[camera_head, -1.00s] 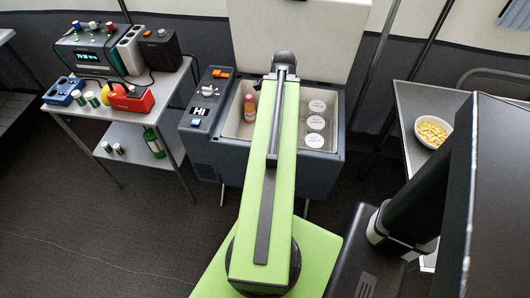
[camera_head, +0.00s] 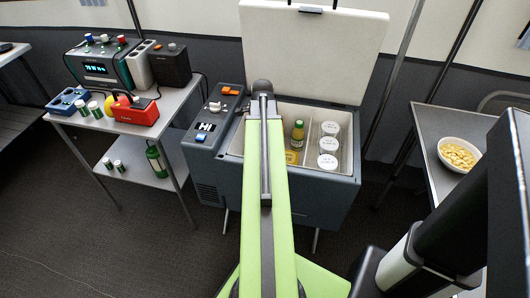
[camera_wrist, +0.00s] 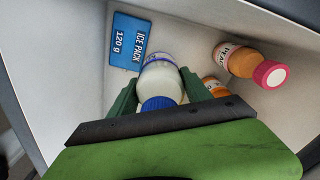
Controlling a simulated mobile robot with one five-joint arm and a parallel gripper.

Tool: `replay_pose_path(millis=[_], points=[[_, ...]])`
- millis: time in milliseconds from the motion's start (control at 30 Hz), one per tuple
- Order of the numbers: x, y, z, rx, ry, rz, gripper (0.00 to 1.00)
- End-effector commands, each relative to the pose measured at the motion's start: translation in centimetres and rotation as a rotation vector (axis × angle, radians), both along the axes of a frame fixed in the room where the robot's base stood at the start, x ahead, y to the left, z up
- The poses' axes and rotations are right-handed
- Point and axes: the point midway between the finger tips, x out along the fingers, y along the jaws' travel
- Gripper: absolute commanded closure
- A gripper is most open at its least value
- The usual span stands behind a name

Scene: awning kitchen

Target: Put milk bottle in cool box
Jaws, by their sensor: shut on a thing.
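The milk bottle (camera_wrist: 160,72), white with a blue cap, is in my gripper (camera_wrist: 157,84) in the wrist view. The green fingers are shut on its two sides, with the cap towards the camera. The bottle is within the walls of the open cool box (camera_head: 330,196); I cannot tell whether it touches the floor. A blue ice pack (camera_wrist: 128,42) lies just beyond it. An orange bottle with a pink cap (camera_wrist: 243,60) is to its right. In the head view, my green arm reaches over the box and hides the gripper and milk bottle.
The box lid (camera_head: 315,50) stands open. White-lidded tubs (camera_head: 329,145) fill the right compartment; a green-capped bottle (camera_head: 297,135) stands left of them. A control panel (camera_head: 217,113) edges the box's left. Tables stand left and right, the right one with a bowl (camera_head: 459,154).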

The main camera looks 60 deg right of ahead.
Motion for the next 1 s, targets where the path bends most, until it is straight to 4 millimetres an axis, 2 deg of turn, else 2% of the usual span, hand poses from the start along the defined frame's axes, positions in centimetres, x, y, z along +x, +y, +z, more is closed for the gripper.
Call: replay_pose_path(millis=[67,333,567,733,767,900,1000], points=[[0.0,0.0,-0.3,0.0,0.0,0.0,1.0],[-0.1,0.0,-4.3,0.0,0.0,0.0,1.0],[-0.1,0.0,-3.9,0.0,0.0,-0.001,1.0],[-0.1,0.0,-4.4,0.0,0.0,-0.001,1.0],[-0.1,0.0,-4.3,0.0,0.0,-0.001,0.39],[-0.1,0.0,-4.2,0.0,0.0,-0.001,0.22],[-0.1,-0.1,-4.2,0.0,0.0,-0.001,0.22]])
